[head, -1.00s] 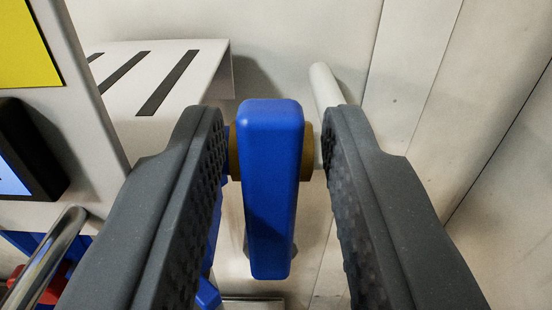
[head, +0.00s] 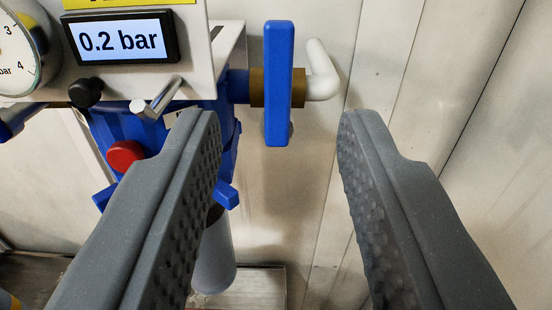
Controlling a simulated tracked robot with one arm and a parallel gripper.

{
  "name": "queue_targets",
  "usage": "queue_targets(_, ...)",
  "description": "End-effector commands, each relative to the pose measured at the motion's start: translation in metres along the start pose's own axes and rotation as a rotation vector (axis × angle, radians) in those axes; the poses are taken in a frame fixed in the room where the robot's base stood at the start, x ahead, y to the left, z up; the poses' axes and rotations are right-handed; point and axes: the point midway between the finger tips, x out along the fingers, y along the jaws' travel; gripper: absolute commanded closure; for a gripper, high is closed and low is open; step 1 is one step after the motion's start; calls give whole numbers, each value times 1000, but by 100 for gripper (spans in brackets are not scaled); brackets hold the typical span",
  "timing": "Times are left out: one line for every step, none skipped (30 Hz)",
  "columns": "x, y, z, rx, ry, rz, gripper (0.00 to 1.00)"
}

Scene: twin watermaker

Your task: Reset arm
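My gripper (head: 278,125) is open and empty, with its two dark grey textured fingers wide apart. A blue valve handle (head: 278,85) stands upright in the upper middle, beyond the fingertips and apart from them. It sits on a brass-coloured fitting (head: 257,88) between a blue pipe on the left and a white elbow pipe (head: 322,72) on the right.
A grey panel at the upper left carries a display (head: 120,37) reading 0.2 bar and a round gauge (head: 15,55). Below are a black knob (head: 86,93), a metal lever (head: 158,98), a red knob (head: 125,155) and blue housings. A pale wall (head: 480,130) stands behind, clear on the right.

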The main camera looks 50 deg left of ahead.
Motion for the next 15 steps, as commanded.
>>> queue_targets(-1,0,0,0,0,1,65)
queue_targets(-1,1,0,0,0,1,65)
queue_targets(-1,1,0,0,0,1,65)
queue_targets(-1,1,0,0,0,1,65)
queue_targets(-1,1,0,0,0,1,65)
queue_targets(0,0,0,0,0,1,65)
queue_targets(0,0,0,0,0,0,65)
queue_targets(0,0,0,0,0,0,65)
queue_targets(0,0,0,0,0,0,65)
queue_targets(0,0,0,0,0,0,65)
queue_targets(0,0,0,0,0,0,65)
queue_targets(0,1,0,-2,0,2,65)
queue_targets(0,2,-2,-6,-1,6,65)
queue_targets(1,3,-4,-14,-1,13,65)
queue_targets(2,7,-9,-30,-3,29,65)
